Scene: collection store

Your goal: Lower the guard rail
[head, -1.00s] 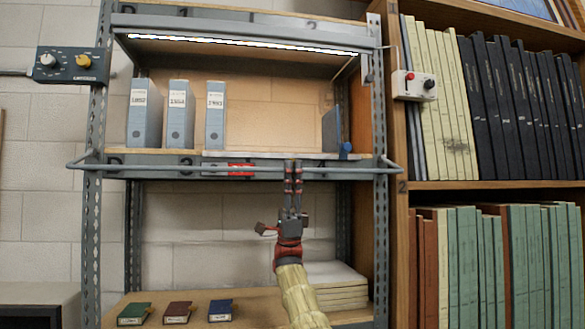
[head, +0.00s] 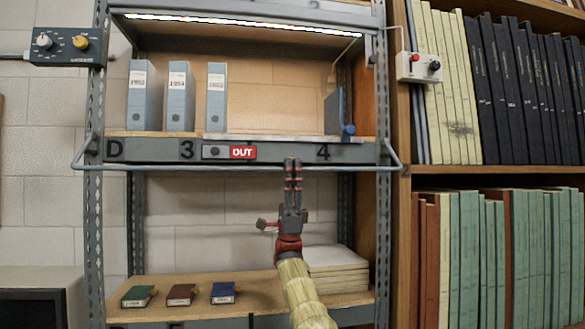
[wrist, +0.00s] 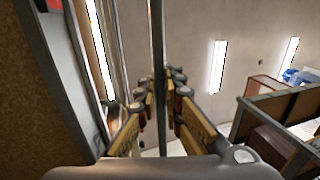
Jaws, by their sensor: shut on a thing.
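The guard rail (head: 200,168) is a thin grey bar across the front of the middle shelf, bent back at both ends toward the uprights. It now lies along the bottom of the shelf's front edge, below the lettering. My gripper (head: 292,163) is at the rail, right of its middle, reaching up from below. In the wrist view the rail (wrist: 157,60) runs between the fingers of my gripper (wrist: 160,100), which is shut on it. The exact finger contact is partly hidden.
The shelf edge (head: 130,150) carries a red "OUT" label (head: 242,152). Grey binders (head: 180,100) and a blue bookend (head: 336,112) stand above it. Small books (head: 181,295) and a paper stack (head: 335,268) lie on the shelf below. A control box (head: 66,44) is at left.

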